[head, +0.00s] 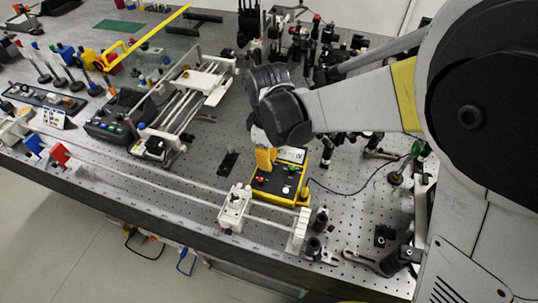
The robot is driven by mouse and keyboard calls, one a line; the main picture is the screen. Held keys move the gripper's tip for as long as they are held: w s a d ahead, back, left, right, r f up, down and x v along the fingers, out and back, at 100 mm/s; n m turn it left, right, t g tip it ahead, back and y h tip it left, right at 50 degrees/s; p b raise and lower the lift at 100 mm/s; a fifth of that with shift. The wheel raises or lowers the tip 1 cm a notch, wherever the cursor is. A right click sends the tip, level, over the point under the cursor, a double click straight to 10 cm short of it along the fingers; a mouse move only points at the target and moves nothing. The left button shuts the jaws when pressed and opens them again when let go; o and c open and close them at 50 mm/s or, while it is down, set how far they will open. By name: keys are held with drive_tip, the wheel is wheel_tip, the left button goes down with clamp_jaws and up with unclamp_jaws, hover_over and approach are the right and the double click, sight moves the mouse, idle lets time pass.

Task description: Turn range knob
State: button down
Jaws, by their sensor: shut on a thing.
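A yellow-edged meter box (278,190) with a black face stands on the perforated bench near its front edge. Its pale display (291,155) shows at the back right, and a red part and a small white part show on its face. My gripper (265,160) reaches down from above onto the left rear of the box. It is shut, with its tips at the face. The range knob is hidden behind the tips, so the exact grip on it cannot be seen.
A white rail with carriages (234,208) runs along the bench front, close before the meter. A black cable (345,190) leaves the meter to the right. Optical posts (300,40) crowd the back. A slide assembly (190,92) and a control box (112,125) stand left.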

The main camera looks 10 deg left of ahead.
idle(0.5)
drive_tip(key=c, duration=1.4)
unclamp_jaws()
wheel_tip(320, 180, up, 12)
